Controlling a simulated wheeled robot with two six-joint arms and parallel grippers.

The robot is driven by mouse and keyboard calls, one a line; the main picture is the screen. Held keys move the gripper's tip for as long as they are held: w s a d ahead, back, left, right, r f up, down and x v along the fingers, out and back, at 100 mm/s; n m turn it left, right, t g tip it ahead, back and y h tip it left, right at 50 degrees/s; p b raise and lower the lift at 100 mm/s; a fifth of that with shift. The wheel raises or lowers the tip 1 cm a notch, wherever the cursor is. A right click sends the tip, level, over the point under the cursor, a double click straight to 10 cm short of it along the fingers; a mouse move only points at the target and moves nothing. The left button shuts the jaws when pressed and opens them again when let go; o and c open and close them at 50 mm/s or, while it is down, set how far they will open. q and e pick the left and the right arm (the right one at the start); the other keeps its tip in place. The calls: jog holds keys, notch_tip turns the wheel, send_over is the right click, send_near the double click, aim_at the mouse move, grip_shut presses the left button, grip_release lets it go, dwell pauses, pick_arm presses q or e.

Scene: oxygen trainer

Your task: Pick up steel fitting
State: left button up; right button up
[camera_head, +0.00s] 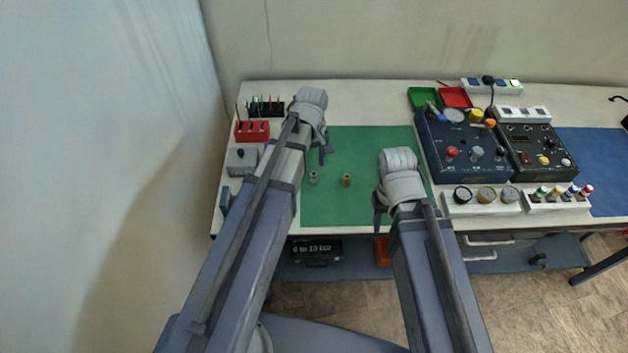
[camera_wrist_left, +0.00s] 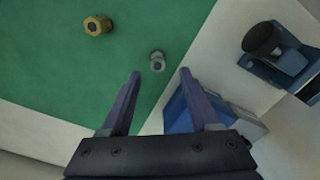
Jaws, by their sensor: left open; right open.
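The steel fitting (camera_head: 313,177) is a small grey cylinder standing near the left edge of the green mat (camera_head: 345,210). A brass fitting (camera_head: 347,180) stands to its right on the same mat. In the left wrist view the steel fitting (camera_wrist_left: 157,61) lies ahead of the open fingers, between their lines, and the brass fitting (camera_wrist_left: 97,25) is to the upper left. My left gripper (camera_head: 326,152) is open and empty, just beyond the steel fitting in the head view; it also shows in the wrist view (camera_wrist_left: 160,74). My right gripper (camera_head: 378,220) is open and empty at the mat's right side.
A red block (camera_head: 251,131) and a grey box (camera_head: 241,160) stand left of my left arm. Green and red trays (camera_head: 456,97) lie behind. The mat's middle is mostly clear.

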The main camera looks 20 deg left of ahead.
aim_at(314, 174)
pick_arm(q)
jog(key=shift+d+f+b, duration=0.15)
jog(key=shift+f+b, duration=1.15)
jog(key=shift+f, duration=0.05)
jog(key=shift+d+f+b, duration=0.1)
jog(key=shift+f+b, duration=1.2)
jog(key=shift+r, duration=0.1)
grip_shut()
